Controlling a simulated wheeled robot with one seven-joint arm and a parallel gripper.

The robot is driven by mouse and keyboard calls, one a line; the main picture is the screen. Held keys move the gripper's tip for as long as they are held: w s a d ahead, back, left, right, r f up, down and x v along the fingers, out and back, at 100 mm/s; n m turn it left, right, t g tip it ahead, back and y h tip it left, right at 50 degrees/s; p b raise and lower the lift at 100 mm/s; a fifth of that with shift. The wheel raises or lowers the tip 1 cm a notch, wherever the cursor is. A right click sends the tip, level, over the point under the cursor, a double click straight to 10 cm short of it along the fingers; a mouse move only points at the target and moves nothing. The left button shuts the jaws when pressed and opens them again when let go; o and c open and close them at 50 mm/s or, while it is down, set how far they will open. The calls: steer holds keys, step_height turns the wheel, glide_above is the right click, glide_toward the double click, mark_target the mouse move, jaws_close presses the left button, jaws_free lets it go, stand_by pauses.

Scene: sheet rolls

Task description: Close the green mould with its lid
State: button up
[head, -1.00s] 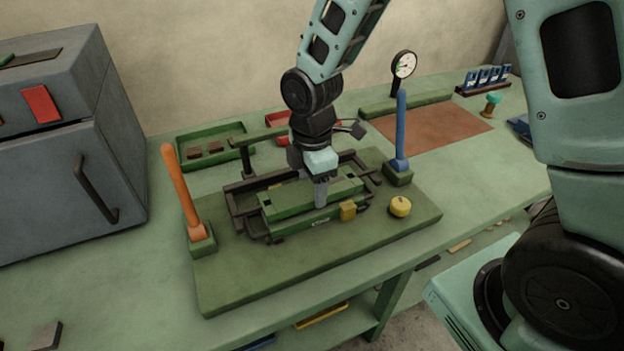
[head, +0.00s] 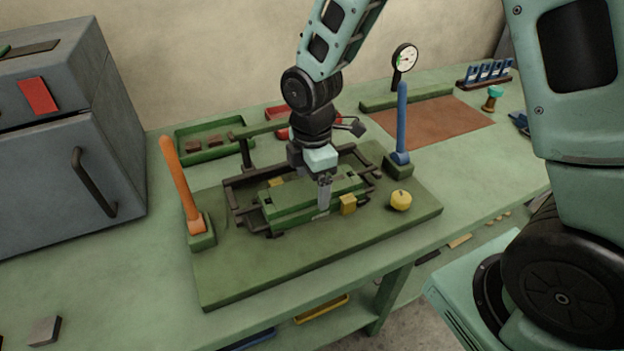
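The green mould (head: 268,222) sits in a dark frame (head: 231,203) on the green base board in the middle of the bench. Its long green lid (head: 290,197) lies over it, lined up along its length. Whether the lid is fully seated, I cannot tell. My gripper (head: 324,195) points straight down at the right half of the lid. Its near finger lies against the lid's front side, and the fingers look shut on the lid. The far finger is hidden. Yellow blocks show at the front (head: 348,204) and behind the lid (head: 276,183).
An orange lever (head: 181,185) stands left of the mould and a blue lever (head: 402,120) to its right. A yellow knob (head: 400,200) is at the right front. A green tray (head: 182,147) and a dial gauge (head: 404,58) stand behind. The board's front is clear.

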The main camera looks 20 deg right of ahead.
step_height(320, 180, up, 17)
steer(key=p, duration=0.1)
steer(key=shift+r, duration=0.2)
stand_by(0.3)
stand_by(0.7)
steer(key=s+a+f+m, duration=0.2)
steer(key=s+m, duration=0.3)
steer(key=s, duration=0.5)
steer(key=s+a+f+m, duration=0.3)
steer(key=s+a+m, duration=0.1)
steer(key=s, duration=0.6)
steer(key=shift+a+m+y, duration=0.15)
steer(key=shift+m+y, duration=0.15)
steer(key=shift+m, duration=0.4)
